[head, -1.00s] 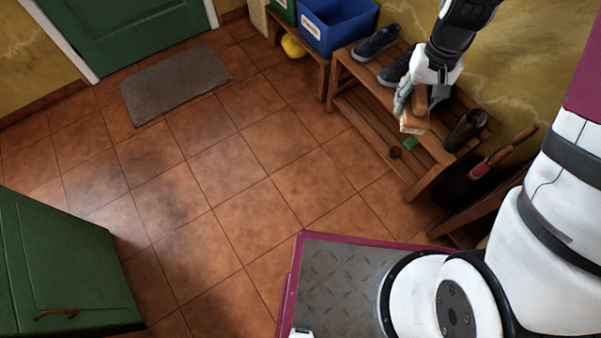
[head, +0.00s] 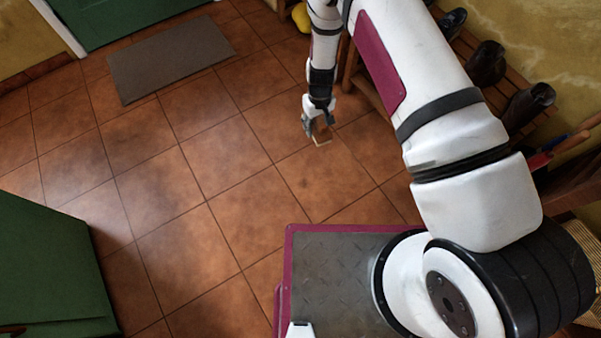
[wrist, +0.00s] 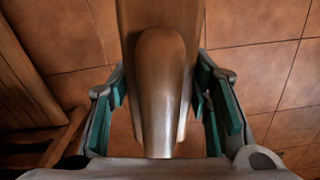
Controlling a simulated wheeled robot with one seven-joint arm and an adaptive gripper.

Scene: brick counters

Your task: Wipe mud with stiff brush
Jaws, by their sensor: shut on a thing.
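My gripper (head: 314,124) is shut on the wooden brush (head: 321,133) and holds it over the tiled floor, left of the shoe bench. In the wrist view the brush (wrist: 160,85) fills the space between the green-padded fingers, its rounded brown wood toward the camera. Its bristles are mostly hidden; a pale edge shows below the wood in the head view. I cannot tell whether it touches the floor. A small dark speck (head: 305,183) lies on a tile below the gripper. Broad dark smudges (head: 150,145) stain the tiles to the left; I cannot tell mud from shading there.
The slatted shoe bench (head: 468,45) with boots (head: 487,63) stands at the right, partly hidden by my arm. A grey doormat (head: 170,58) lies by the green door. A green cabinet (head: 50,265) stands at the lower left. The middle floor is open.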

